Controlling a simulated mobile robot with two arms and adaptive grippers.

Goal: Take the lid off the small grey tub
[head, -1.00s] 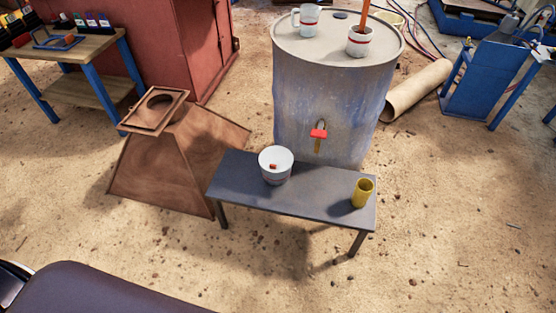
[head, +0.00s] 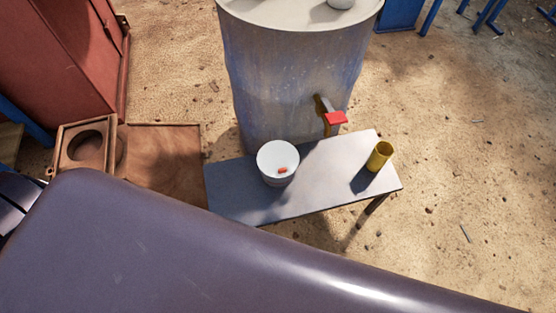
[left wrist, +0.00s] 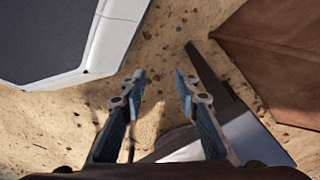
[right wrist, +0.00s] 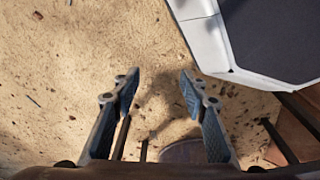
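The small grey tub (head: 277,163) stands upright on a low grey bench (head: 335,168) in the head view. It is pale, with a round white top and a small orange-red piece (head: 282,170) within its outline. I cannot tell whether that piece is a lid's knob or lies inside. My left gripper (left wrist: 160,78) is open and empty above sandy ground in the left wrist view. My right gripper (right wrist: 160,78) is open and empty above sandy ground in the right wrist view. Neither gripper shows in the head view, and the tub cannot be made out in either wrist view.
A yellow cup (head: 380,156) stands near the bench's right end. A big metal drum (head: 285,80) with a red-handled tap (head: 335,118) stands right behind the bench. A brown hopper-like box (head: 165,160) is to the left, before a red cabinet (head: 60,50). Open sand lies to the right.

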